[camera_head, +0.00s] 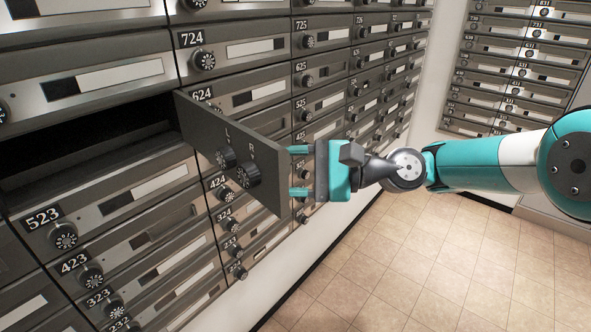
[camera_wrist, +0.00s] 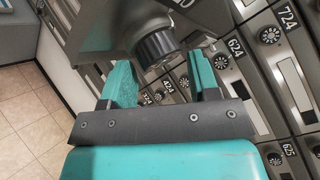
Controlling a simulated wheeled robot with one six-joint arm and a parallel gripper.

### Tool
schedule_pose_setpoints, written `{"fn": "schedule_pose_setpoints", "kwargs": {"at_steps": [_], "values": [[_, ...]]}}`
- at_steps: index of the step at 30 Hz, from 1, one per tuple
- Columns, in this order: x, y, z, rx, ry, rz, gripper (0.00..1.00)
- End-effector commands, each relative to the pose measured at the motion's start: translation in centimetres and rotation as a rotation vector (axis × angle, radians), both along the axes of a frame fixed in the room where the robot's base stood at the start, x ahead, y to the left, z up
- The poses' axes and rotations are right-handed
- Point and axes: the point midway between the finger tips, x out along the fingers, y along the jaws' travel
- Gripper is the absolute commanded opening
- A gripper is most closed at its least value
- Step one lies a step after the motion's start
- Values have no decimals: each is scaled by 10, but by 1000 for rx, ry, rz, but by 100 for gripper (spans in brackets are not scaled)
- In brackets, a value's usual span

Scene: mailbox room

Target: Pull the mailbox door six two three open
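A dark grey mailbox door (camera_head: 235,150) stands swung out beside box 624, right of the dark open compartment (camera_head: 90,135) in the row above 523. Its own number is not readable; its place in the row fits 623. In the wrist view, the gripper (camera_wrist: 163,80) is open with a black dial (camera_wrist: 157,48) on the door just beyond the fingers, not clamped.
Closed mailboxes with dials fill the wall, including box 724 (camera_head: 203,52) above and box 523 (camera_head: 65,235) below left. More mailboxes (camera_head: 510,70) stand at the back right. The tiled floor (camera_head: 420,260) is clear.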

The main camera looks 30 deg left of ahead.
Motion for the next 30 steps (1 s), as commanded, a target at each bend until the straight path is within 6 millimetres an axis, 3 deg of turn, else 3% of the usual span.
{"fn": "schedule_pose_setpoints", "kwargs": {"at_steps": [1, 5, 6, 9, 25, 29, 30], "values": [[1, 5, 20, 40, -10, -12, 13], [1, 4, 20, 40, -10, -12, 15], [1, 4, 20, 40, -10, -13, 60], [3, 3, 19, 39, -10, -16, 77], [6, 0, 18, 39, -12, -25, 77], [6, 0, 30, 42, -15, -23, 77], [5, 0, 36, 43, -15, -20, 81]]}}
